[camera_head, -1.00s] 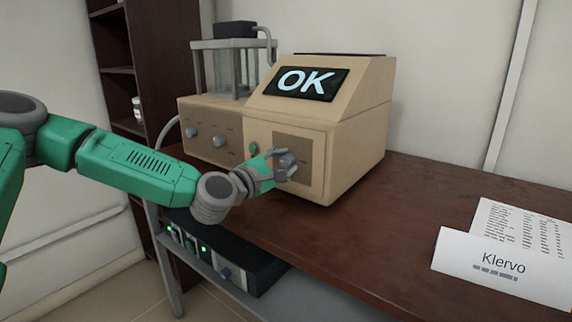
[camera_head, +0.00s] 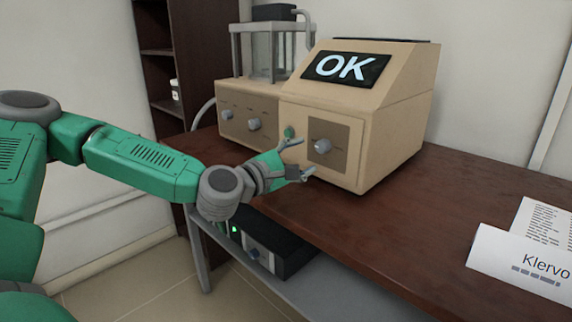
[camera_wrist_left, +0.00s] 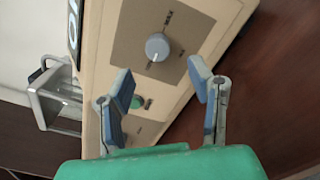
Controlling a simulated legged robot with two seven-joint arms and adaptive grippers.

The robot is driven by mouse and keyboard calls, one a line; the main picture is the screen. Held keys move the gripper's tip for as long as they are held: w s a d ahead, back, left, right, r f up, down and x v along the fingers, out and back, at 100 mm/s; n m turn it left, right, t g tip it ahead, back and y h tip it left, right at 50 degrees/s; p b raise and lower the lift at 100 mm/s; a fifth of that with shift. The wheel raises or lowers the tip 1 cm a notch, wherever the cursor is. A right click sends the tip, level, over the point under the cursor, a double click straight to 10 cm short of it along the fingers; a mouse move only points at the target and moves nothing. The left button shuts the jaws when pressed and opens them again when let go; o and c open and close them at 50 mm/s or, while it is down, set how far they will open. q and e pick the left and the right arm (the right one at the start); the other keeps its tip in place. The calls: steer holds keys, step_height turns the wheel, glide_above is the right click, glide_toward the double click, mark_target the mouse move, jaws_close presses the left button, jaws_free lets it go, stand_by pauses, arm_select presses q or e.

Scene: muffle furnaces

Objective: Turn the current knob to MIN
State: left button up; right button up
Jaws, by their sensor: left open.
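The beige device (camera_head: 392,135) stands on the desk with "OK" on its screen (camera_head: 346,68). A grey round knob (camera_head: 322,146) sits on its brown front panel; it also shows in the left wrist view (camera_wrist_left: 157,47), with a pale pointer line and small lettering around it, including "MAX". My left gripper (camera_head: 303,158) is open in front of the panel, left of and below the knob. In the left wrist view the two blue-grey fingertips (camera_wrist_left: 162,78) are apart, with the knob beyond them and nothing between them. My right gripper is not in view.
A green button (camera_head: 289,132) lies left of the panel. The adjoining unit has two grey knobs (camera_head: 254,124) and a glass vessel on top. A black box (camera_head: 280,250) sits on the shelf below. The desk (camera_head: 420,215) is clear up to the Klervo card (camera_head: 522,263).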

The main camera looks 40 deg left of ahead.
arm_select(q)
steer(key=shift+s+a+f, duration=0.1)
steer(key=shift+s+a, duration=0.1)
steer(key=shift+s, duration=1.3)
steer(key=shift+s+a+f, duration=0.1)
steer(key=shift+s+a, duration=0.1)
steer(key=shift+s, duration=1.25)
steer(key=shift+a, duration=0.1)
